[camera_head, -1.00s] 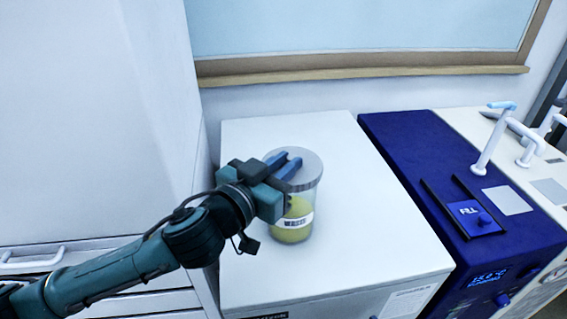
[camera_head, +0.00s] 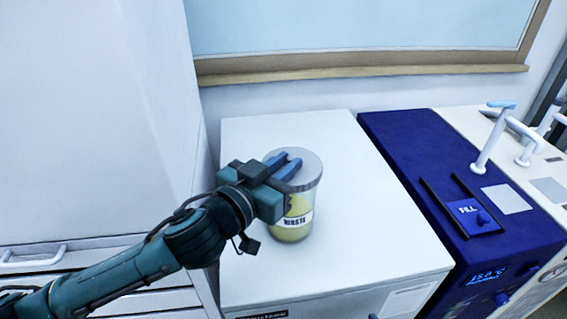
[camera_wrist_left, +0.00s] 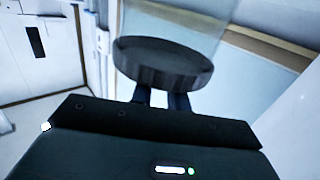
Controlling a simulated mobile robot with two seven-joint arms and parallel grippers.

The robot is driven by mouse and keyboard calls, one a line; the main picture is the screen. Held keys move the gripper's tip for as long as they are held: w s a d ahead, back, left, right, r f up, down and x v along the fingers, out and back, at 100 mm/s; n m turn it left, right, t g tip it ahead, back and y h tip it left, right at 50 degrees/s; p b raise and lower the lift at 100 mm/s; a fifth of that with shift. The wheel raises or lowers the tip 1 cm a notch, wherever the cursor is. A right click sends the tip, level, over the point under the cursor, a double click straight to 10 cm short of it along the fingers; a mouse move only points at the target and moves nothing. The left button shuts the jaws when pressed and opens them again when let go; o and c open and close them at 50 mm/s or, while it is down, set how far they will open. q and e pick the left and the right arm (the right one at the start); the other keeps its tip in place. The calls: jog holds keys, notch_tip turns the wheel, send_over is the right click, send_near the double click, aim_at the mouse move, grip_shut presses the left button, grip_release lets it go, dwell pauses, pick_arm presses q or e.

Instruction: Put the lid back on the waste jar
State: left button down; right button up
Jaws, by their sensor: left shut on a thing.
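The waste jar (camera_head: 292,230) is a clear jar with yellow-green contents and a white WASTE label. It stands upright on a white-topped unit. A round grey lid (camera_head: 309,172) is at the jar's mouth in the head view. I cannot tell whether it is fully seated. My left gripper (camera_head: 285,166) reaches in from the left, its blue fingers shut on the lid. In the left wrist view the dark lid (camera_wrist_left: 163,64) is at the fingertips (camera_wrist_left: 163,98). The gripper hides part of the jar's left side. My right gripper is not in view.
The white unit's top (camera_head: 370,235) is clear around the jar. A tall white cabinet (camera_head: 95,110) is at the left. A window sill (camera_head: 360,68) runs behind.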

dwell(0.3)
pick_arm(q)
jog(key=c, duration=0.8)
grip_release()
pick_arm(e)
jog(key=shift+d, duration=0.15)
pick_arm(q)
jog(key=shift+r+p, duration=1.15)
notch_tip(320, 180, up, 4)
jog(key=p, duration=0.4)
jog(key=shift+r+p, duration=0.4)
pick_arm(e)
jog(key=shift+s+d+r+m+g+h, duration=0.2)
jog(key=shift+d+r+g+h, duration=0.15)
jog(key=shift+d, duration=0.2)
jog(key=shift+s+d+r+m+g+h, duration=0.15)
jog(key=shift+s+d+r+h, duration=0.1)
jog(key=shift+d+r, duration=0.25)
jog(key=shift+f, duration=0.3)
